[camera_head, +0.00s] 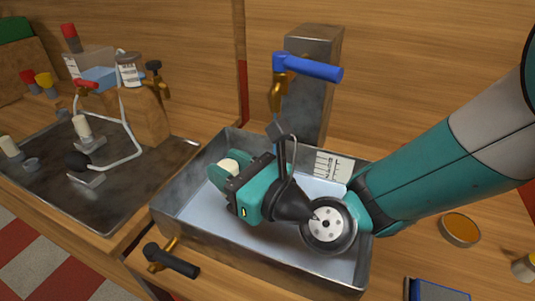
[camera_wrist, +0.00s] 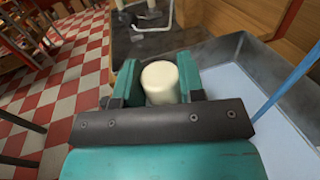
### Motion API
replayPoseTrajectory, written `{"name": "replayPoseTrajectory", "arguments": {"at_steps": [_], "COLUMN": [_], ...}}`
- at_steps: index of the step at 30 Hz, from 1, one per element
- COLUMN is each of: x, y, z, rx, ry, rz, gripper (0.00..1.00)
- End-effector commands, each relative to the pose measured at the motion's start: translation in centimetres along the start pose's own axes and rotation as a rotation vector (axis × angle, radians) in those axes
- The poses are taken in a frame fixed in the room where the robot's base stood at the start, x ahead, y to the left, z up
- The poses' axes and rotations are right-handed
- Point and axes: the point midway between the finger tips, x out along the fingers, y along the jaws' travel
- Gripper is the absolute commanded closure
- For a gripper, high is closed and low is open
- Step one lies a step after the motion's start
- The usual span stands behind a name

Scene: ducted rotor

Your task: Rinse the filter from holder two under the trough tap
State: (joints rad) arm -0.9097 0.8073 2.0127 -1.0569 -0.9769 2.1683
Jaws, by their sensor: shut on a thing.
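My gripper (camera_head: 222,174) is over the grey metal trough (camera_head: 168,206), shut on a short cream cylindrical filter (camera_head: 230,166). The filter sits between the teal fingers in the wrist view (camera_wrist: 160,82). The trough tap (camera_head: 277,92) is brass with a blue lever, in front of a grey post. A thin blue streak, seemingly water, runs down below the tap. It shows in the wrist view (camera_wrist: 290,84) to the right of the filter, apart from it. My wrist hides its lower end in the head view. I cannot tell which stand is holder two.
A dark tray (camera_head: 125,200) at left bears white cylinders on stands (camera_head: 82,127), a bent pale tube and a black knob. An orange-topped round container (camera_head: 460,229) and blue object (camera_head: 435,290) lie at right.

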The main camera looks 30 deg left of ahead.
Motion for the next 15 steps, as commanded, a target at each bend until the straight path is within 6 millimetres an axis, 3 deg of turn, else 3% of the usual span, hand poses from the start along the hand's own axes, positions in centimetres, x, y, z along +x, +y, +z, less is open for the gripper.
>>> {"name": "replayPoseTrajectory", "arguments": {"at_steps": [1, 15], "x": [0.1, 0.5], "y": [0.6, 3.9], "z": [1.0, 3.5], "rx": [0.000, 0.001], "ry": [0.001, 0.002], "rz": [0.003, 0.002], "gripper": [0.87, 0.87]}}
